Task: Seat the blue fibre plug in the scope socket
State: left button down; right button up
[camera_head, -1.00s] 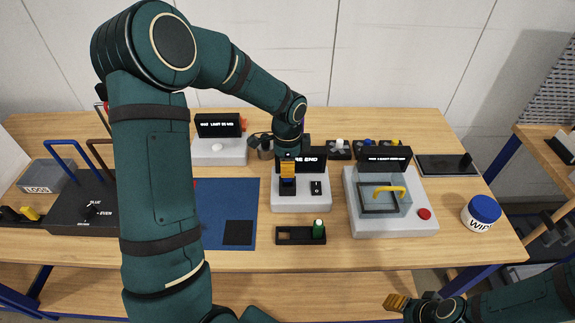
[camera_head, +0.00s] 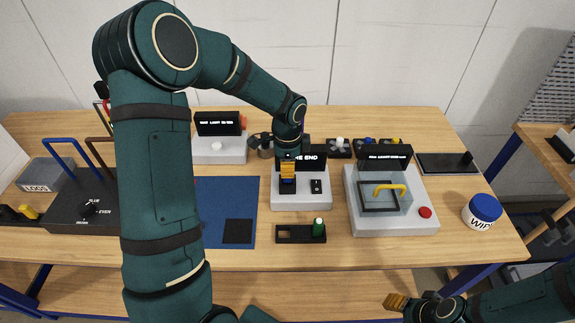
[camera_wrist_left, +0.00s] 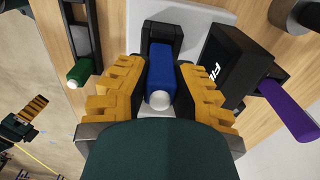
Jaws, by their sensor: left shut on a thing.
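The blue fibre plug (camera_wrist_left: 160,82) with a white rounded end sits between the orange fingers of my left gripper (camera_wrist_left: 160,95), which is shut on it. Beyond the plug in the wrist view is a black upright socket block (camera_wrist_left: 161,36) on the pale scope. In the head view my left gripper (camera_head: 288,170) points down over the left part of the scope (camera_head: 302,202), with a bit of blue below its fingers. The plug's far end is hidden, so I cannot tell how deep it sits. My right gripper (camera_head: 396,301) is low at the right, away from the scope; its jaw opening is unclear.
A black holder (camera_head: 289,240) with a green plug (camera_head: 318,227) stands in front of the scope. A device with a yellow-handled lid (camera_head: 390,191) stands to the right, a blue mat (camera_head: 214,200) to the left. A purple rod (camera_wrist_left: 289,108) is at right in the wrist view.

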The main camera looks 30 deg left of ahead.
pick_arm(q)
jog(key=shift+f+b, duration=1.1)
jog(key=shift+f, duration=0.55)
jog(key=c, duration=0.9)
grip_release()
jog(key=shift+o, duration=0.2)
jog(key=shift+r, duration=0.1)
notch_tip(320, 180, up, 12)
